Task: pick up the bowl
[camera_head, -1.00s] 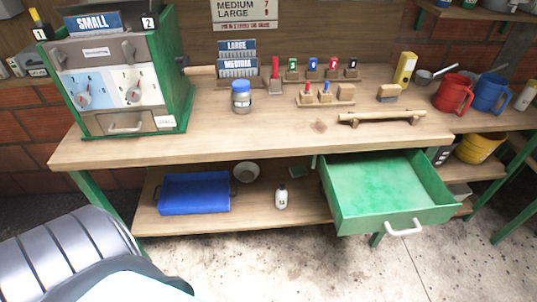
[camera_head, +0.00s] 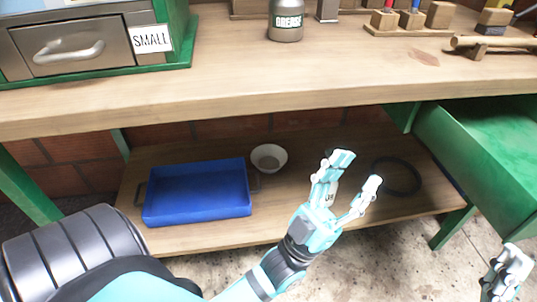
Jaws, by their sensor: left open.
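A small white bowl (camera_head: 269,157) sits on the lower wooden shelf, just right of the blue tray. It stands upright and its inside shows. My left gripper (camera_head: 357,170) is open, with its two fingers spread, in front of the shelf and to the right of the bowl, apart from it.
A blue tray (camera_head: 197,193) lies left of the bowl on the lower shelf (camera_head: 215,236). A black ring-shaped thing (camera_head: 397,176) lies at the shelf's right. The tabletop (camera_head: 235,75) overhangs the shelf. An open green drawer (camera_head: 480,150) juts out at right.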

